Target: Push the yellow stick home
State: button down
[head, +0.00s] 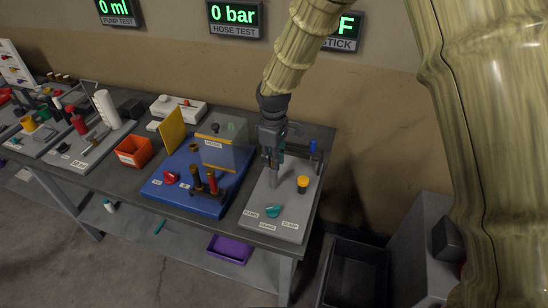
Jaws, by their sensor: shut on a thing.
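The yellow stick (303,182) shows in the head view as a yellow cap on a short grey upright. It stands on the grey board (287,222) at the right end of the bench. My gripper (272,155) points down over the same board, to the left of the yellow cap and apart from it. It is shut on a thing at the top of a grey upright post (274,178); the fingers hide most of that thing. I cannot tell how deep the yellow stick sits.
A blue-topped stick (313,147) stands behind the yellow one, and a teal knob (272,211) lies in front. Left of my gripper is a blue board (178,199) with a clear panel (222,152). An orange bin (133,151) stands further left.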

jog(key=shift+f, duration=0.45)
dwell(0.3)
jog(key=c, duration=1.3)
grip_release()
